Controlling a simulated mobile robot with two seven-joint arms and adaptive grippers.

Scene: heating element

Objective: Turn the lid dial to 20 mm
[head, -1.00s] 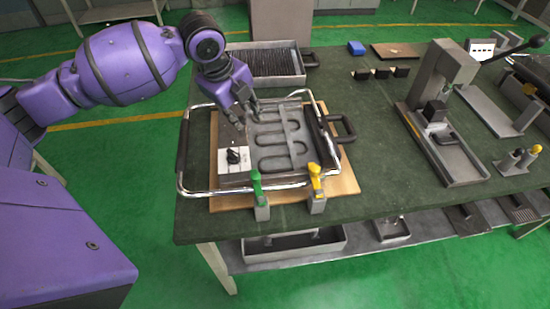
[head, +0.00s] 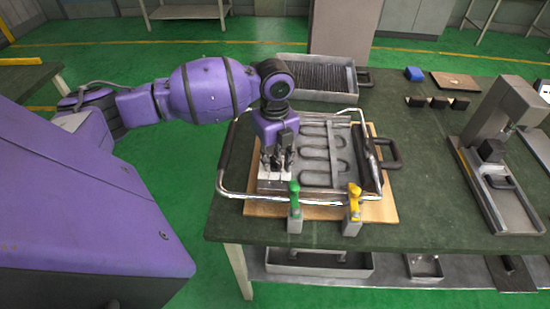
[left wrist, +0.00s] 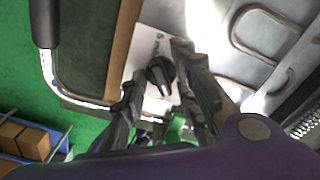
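The lid dial (left wrist: 160,72) is a black round knob with a pale pointer mark, on a white plate (left wrist: 150,45) with printing that partly reads "5 m". My left gripper (left wrist: 158,62) is open, its two dark fingers on either side of the dial in the left wrist view. I cannot tell whether they touch it. In the head view the left gripper (head: 276,170) points down over the near-left corner of the metal lid (head: 315,178) and hides the dial. The lid carries a winding grey heating element (head: 322,150). The right gripper is not in view.
A chrome frame (head: 228,194) surrounds the lid on a wooden board (head: 385,208). A green-handled clamp (head: 294,200) and a yellow-handled clamp (head: 354,205) stand at its near side. A tray of dark rods (head: 315,75) lies behind. A press (head: 490,150) stands right.

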